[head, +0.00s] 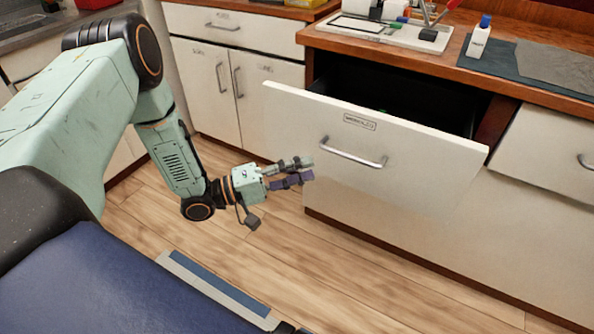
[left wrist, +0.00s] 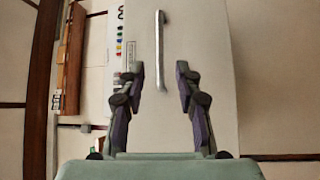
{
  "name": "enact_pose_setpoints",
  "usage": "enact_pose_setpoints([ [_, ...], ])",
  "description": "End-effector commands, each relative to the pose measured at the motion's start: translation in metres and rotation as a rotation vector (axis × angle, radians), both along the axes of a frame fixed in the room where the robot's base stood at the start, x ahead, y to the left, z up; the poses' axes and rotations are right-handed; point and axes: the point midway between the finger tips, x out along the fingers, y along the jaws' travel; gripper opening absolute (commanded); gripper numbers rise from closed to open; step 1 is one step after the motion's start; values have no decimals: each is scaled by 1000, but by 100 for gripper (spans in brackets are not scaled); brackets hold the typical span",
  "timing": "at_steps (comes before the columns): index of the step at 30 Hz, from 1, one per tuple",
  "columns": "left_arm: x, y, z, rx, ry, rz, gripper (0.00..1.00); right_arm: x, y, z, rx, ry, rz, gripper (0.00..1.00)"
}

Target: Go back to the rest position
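My left gripper (head: 308,168) is in front of the pulled-out drawer (head: 375,150), to the left of its metal handle (head: 352,157). In the left wrist view the two fingers (left wrist: 160,70) stand apart with nothing held between them. The handle (left wrist: 161,45) shows past the fingertips, lined up with the gap, and looks clear of the fingers. The drawer stands open, with a dark inside partly visible over its front. My right gripper is in neither view.
The wooden counter (head: 400,62) above holds a white tray (head: 385,30) with tools, a white bottle (head: 479,38) with a blue cap and a dark mat (head: 506,64). Closed cabinet doors (head: 220,88) stand behind my left arm.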

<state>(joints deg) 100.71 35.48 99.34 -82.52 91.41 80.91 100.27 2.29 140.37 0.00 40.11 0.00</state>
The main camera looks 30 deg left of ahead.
Motion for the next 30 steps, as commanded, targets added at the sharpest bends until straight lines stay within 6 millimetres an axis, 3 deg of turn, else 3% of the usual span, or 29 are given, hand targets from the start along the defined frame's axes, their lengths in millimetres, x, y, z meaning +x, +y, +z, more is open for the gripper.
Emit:
enact_pose_setpoints([
  [23, -4, 5, -4, 56, -39, 10, 34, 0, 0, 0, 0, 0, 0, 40],
  [26, 3, 12, -21, 206, -79, 84, 34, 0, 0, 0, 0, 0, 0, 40],
  [30, 4, 19, -68, 495, -18, 224, 34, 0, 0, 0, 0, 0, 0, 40],
])
